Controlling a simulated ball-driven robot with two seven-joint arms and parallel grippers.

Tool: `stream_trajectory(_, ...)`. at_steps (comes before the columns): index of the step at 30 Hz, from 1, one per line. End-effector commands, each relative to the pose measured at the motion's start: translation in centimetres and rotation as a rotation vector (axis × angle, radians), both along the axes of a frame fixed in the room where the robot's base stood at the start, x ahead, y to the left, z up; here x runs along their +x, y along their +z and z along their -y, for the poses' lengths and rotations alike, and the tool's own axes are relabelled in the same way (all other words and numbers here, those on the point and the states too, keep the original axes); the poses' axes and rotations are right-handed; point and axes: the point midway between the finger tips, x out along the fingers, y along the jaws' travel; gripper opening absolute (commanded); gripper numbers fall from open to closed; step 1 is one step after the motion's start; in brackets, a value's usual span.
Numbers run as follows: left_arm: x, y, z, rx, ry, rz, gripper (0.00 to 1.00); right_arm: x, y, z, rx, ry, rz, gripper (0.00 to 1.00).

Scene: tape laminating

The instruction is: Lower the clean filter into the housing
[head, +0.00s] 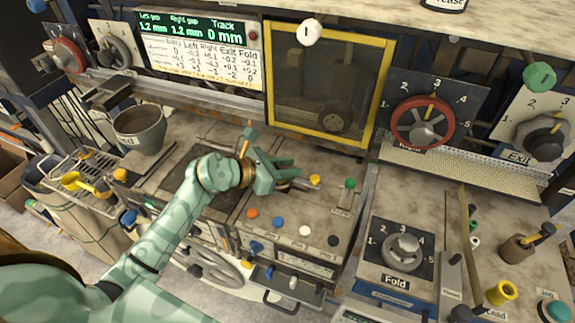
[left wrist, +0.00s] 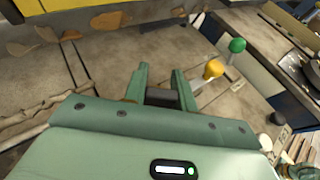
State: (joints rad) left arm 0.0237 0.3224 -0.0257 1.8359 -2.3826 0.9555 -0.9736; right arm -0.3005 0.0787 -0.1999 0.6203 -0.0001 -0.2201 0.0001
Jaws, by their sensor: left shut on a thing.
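My left gripper (head: 285,176) reaches in from the left over the middle of the bench, beside a row of coloured knobs. In the left wrist view its two fingers (left wrist: 160,85) stand close around a small dark piece (left wrist: 162,97), mostly hidden low between them. I cannot tell whether this piece is the clean filter. The filter housing cannot be told for sure; a dark recess (head: 232,198) in the bench top lies just left of and below the gripper, partly covered by my arm. My right gripper is not in view.
A yellow knob (head: 315,180) and a green knob (head: 350,183) stand close to the right of the gripper. A yellow-framed window (head: 381,85) rises behind it. A grey cup (head: 140,128) stands at the left. The Fold dial (head: 402,250) is at the lower right.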

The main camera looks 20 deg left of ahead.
Motion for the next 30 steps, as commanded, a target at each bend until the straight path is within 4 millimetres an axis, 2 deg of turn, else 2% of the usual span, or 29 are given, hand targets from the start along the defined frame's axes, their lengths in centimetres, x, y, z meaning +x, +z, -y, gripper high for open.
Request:
stream_trajectory(12, -0.1, -1.0, 0.0, 0.002, -0.001, -0.007, 0.04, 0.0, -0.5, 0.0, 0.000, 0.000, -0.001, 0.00)
stream_trajectory(13, -0.1, -1.0, 0.0, 0.003, -0.001, -0.008, 0.32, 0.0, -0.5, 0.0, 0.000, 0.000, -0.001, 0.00)
stream_trajectory(15, -0.2, -1.1, 0.0, 0.003, -0.002, -0.010, 0.52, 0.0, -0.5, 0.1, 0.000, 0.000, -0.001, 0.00)
stream_trajectory(30, -0.3, -1.4, 0.2, 0.001, -0.007, -0.017, 0.52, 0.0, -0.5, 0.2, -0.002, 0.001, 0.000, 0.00)
